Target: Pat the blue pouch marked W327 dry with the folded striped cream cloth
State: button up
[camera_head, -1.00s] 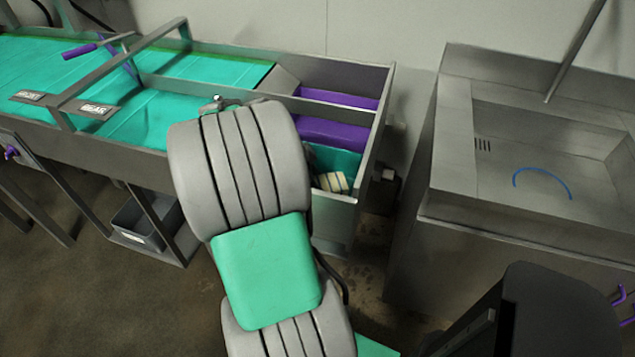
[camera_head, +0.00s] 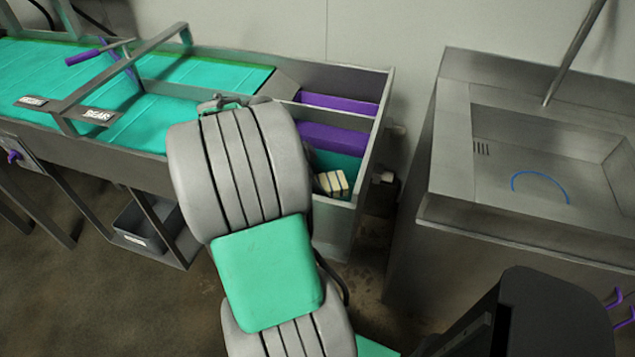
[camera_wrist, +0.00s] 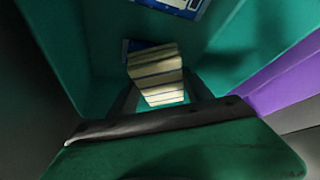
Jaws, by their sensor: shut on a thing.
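The folded striped cream cloth (camera_wrist: 155,73) is between the fingers of my gripper (camera_wrist: 160,96) in the wrist view, and the gripper is shut on it. In the head view the cloth (camera_head: 332,183) shows inside the teal-lined end bin, just right of my arm. A blue pouch with a white label (camera_wrist: 180,4) lies on the teal floor at the top edge of the wrist view, partly cut off. Another blue patch (camera_wrist: 137,45) shows just behind the cloth; I cannot tell whether they touch. No W327 marking is readable. My arm hides the gripper in the head view.
The bin's metal wall (camera_head: 372,150) stands close on the right. Purple-lined sections (camera_head: 335,137) lie behind it. A teal conveyor (camera_head: 200,85) with a metal frame runs left. A steel sink (camera_head: 535,165) stands at the right, beyond a gap.

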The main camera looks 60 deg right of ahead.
jog(key=shift+r+p, duration=1.4)
jog(key=shift+r, duration=1)
